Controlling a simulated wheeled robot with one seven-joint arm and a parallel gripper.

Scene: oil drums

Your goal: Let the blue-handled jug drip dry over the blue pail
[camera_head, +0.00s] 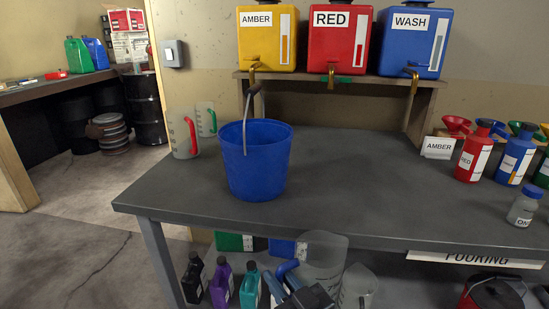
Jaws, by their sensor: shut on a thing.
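The blue pail (256,164) stands upright on the grey bench top, left of the middle, with its handle raised. The blue-handled jug (326,250) is a large translucent jug at the bottom centre, in front of the bench edge and lower than the pail. My gripper (288,280) is shut on its blue handle, to the left of the jug's body. The fingertips are partly hidden, and the jug's lower part is hard to make out. I cannot see whether liquid is in the jug.
Red-handled (183,135) and green-handled (206,120) jugs stand left of the pail. AMBER, RED and WASH tanks (338,40) with taps sit on the raised shelf (300,78). Bottles and funnels (475,152) stand at right. Bottles (222,283) sit below the bench. The middle bench top (350,180) is clear.

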